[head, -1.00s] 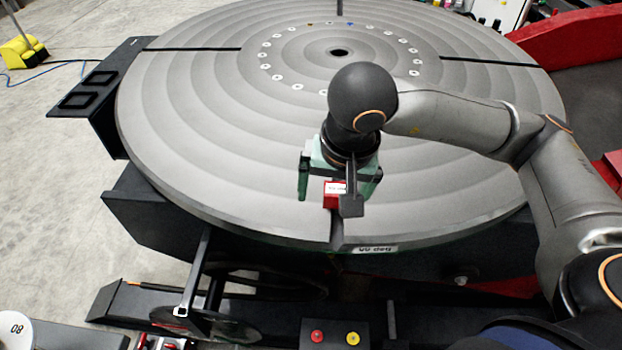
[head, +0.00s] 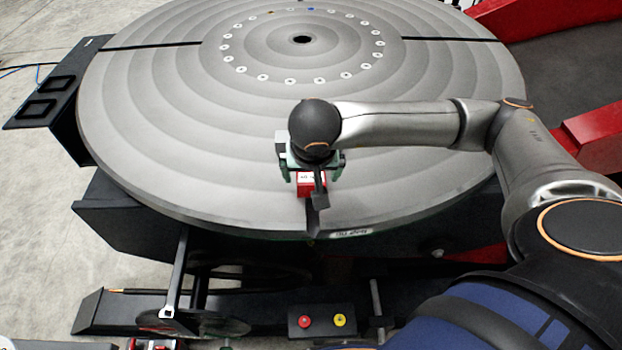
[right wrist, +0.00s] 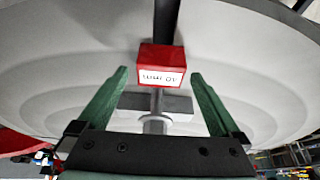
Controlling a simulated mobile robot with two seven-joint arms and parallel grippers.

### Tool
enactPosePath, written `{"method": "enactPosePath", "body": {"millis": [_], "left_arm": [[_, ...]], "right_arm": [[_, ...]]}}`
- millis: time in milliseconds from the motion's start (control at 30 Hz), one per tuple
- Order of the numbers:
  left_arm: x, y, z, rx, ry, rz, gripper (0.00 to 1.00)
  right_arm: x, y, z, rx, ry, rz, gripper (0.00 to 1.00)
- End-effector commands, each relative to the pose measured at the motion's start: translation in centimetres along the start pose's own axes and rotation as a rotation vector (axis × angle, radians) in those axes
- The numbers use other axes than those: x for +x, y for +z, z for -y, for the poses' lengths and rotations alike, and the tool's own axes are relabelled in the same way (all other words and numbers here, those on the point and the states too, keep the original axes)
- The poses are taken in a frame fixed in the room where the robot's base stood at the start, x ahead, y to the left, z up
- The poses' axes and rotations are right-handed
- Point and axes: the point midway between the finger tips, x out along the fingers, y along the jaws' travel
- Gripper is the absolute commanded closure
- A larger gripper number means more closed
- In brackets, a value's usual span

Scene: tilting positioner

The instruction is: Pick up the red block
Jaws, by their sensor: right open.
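The red block (head: 304,190) has a white label with dark print on one face. It is at the near part of the large grey round table (head: 150,120), by the dark slot at the rim. My right gripper (head: 311,170) is over the table beside the block, and its arm comes in from the right. In the right wrist view, the red block (right wrist: 162,58) shows between and slightly beyond the green fingertips of the open right gripper (right wrist: 160,76), with gaps at both sides. Part of the block is hidden in the head view. My left gripper is not in view.
The table has dark radial slots and a ring of pale dots around its centre hole (head: 302,40). A box with a red and a yellow button (head: 322,320) stands below the near rim. A red structure (head: 545,18) is at the right. The table's left half is clear.

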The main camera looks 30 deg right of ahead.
Motion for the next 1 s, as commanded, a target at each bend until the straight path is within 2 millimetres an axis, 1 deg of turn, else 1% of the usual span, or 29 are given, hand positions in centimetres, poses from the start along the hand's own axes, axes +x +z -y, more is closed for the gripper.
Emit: {"method": "enactPosePath", "body": {"millis": [33,133,400,1000], "left_arm": [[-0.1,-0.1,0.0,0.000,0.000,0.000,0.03],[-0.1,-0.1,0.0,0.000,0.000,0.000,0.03],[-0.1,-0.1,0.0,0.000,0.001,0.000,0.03],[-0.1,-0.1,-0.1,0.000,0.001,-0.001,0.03]], "right_arm": [[0.7,0.0,-0.1,0.000,0.003,0.002,0.00],[1.6,0.0,0.0,0.000,0.002,0.002,0.00],[1.9,0.0,0.0,0.000,-0.001,0.000,0.00],[1.8,0.0,0.0,0.000,-0.001,0.000,0.68]]}}
